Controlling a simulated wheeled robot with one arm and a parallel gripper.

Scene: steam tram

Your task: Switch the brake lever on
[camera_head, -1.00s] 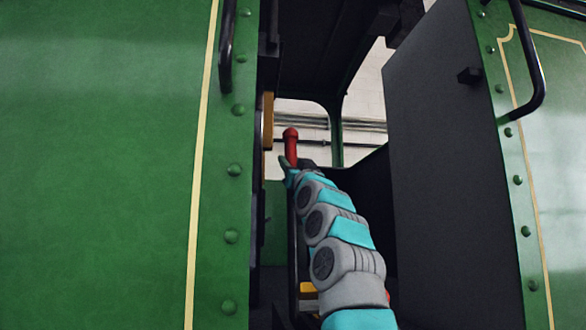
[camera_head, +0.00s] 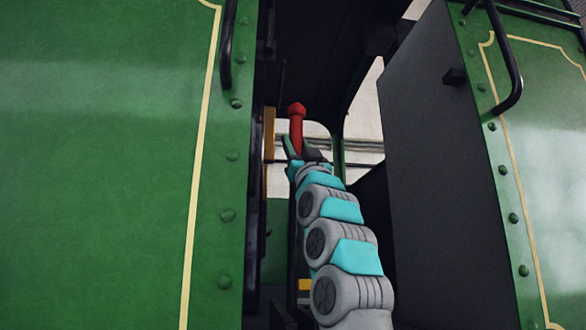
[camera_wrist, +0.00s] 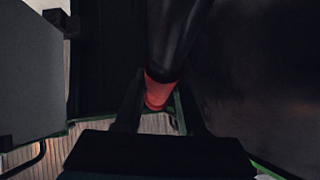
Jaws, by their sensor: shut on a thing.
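The brake lever shows in the head view as a red handle (camera_head: 297,128) with a rounded knob on top, standing nearly upright inside the cab doorway. My gripper (camera_head: 301,148) is at the lower part of the red handle, shut on it. In the wrist view the lever's red part (camera_wrist: 158,90) sits between the two dark fingers of my gripper (camera_wrist: 157,105), and a black shaft (camera_wrist: 178,35) runs on from it to the top of the picture. My arm hides the lower part of the lever in the head view.
Green riveted cab walls (camera_head: 110,170) stand left and right of the narrow doorway. A dark panel (camera_head: 425,170) borders it on the right. Black handrails (camera_head: 226,45) stick out at both sides. A yellow-brown part (camera_head: 269,135) is close left of the lever.

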